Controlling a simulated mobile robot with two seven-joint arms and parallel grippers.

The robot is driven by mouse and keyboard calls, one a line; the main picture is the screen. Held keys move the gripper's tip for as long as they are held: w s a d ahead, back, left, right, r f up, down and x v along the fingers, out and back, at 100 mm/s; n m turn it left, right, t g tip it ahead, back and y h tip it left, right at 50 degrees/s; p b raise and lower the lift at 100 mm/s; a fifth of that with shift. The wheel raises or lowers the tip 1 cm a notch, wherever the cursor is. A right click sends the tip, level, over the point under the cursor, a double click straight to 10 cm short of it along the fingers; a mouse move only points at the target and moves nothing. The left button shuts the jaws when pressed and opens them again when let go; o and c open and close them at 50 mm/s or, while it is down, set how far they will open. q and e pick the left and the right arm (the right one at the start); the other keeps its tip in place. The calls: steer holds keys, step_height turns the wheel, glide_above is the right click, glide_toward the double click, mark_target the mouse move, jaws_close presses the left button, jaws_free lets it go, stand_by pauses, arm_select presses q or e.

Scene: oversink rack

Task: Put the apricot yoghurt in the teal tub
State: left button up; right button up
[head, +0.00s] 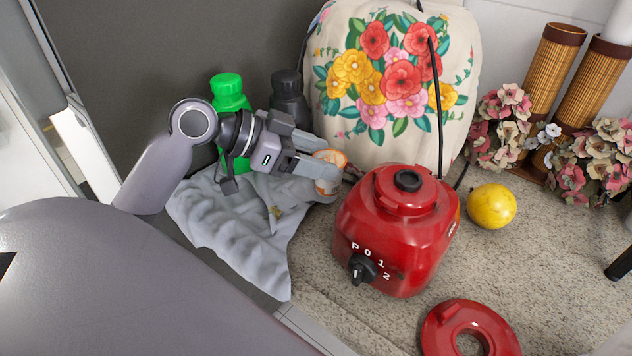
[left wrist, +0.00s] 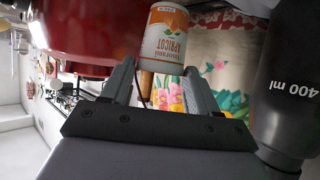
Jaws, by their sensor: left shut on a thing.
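The apricot yoghurt (head: 329,184) is a small white and orange cup, partly hidden by the fingers of my left gripper (head: 325,158). In the left wrist view, the yoghurt (left wrist: 165,37) shows its "APRICOT" label between the fingertips of my left gripper (left wrist: 160,75). The left gripper is shut on it, just left of the red blender base. No teal tub shows in either view. My right gripper is not in view.
The red blender base (head: 395,230) stands close on the right. A grey cloth (head: 230,222), green bottle (head: 227,88), black bottle (head: 288,92) and floral cover (head: 345,125) are near. A lemon (head: 491,206) and red ring (head: 440,325) lie right, with bare counter between.

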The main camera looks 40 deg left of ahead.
mark_target(316, 182)
arm_select(q)
steer(key=shift+f, duration=2.65)
steer(key=shift+f+b, duration=0.2)
steer(key=shift+b, duration=0.15)
steer(key=o, duration=1.1)
steer(key=shift+r, duration=0.15)
